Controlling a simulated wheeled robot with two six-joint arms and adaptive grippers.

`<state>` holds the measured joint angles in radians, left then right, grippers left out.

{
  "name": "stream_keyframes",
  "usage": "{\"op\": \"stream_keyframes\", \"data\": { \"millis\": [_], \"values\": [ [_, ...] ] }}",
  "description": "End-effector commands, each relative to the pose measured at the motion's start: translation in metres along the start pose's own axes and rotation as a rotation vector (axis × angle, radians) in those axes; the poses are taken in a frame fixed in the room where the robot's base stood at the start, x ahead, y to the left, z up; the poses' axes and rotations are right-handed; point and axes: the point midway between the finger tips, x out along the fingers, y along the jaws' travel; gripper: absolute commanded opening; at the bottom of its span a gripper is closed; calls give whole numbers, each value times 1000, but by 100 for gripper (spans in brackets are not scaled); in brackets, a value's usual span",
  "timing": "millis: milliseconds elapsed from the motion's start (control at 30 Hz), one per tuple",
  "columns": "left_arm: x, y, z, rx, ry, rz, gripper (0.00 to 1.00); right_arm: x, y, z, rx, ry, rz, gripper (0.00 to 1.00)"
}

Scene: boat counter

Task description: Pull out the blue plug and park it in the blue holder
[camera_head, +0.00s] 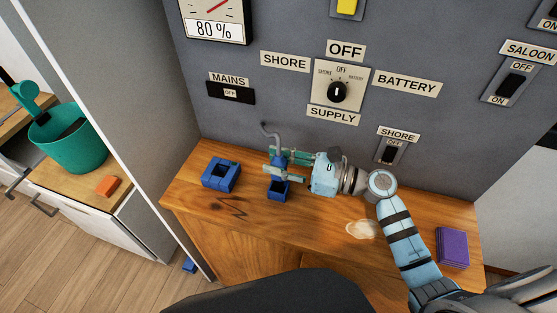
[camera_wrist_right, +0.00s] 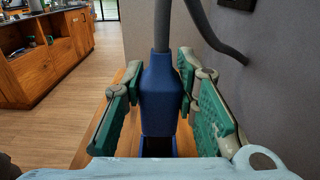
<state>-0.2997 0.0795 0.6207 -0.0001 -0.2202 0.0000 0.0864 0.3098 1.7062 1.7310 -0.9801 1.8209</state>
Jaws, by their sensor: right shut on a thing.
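My right gripper (camera_head: 285,166) comes in from the right and is shut on the blue plug (camera_head: 279,159). The plug is upright, with a grey cable bending from its top toward the wall. In the right wrist view the plug (camera_wrist_right: 160,95) stands between the green finger pads (camera_wrist_right: 163,112). A blue block with a dark opening (camera_head: 278,193) is directly below the plug; I cannot tell whether the plug's lower end is inside it. A second blue block with an empty square opening (camera_head: 208,180) stands to the left. No label shows which block is the holder. My left gripper is not visible.
The wooden counter (camera_head: 320,218) has a pale patch (camera_head: 360,229) and a purple block (camera_head: 453,246) at the right. The grey switch panel (camera_head: 225,120) rises behind. A white partition (camera_head: 130,110) bounds the left. The counter between the two blue blocks is clear.

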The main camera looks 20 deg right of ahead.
Motion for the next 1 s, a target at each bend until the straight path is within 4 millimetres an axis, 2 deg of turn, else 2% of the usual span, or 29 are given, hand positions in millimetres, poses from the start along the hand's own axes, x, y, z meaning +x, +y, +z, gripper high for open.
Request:
{"op": "stream_keyframes", "data": {
  "millis": [1000],
  "values": [
    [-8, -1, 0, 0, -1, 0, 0, 0, 1, 0, 0, -1, 0, 0]
  ]
}}
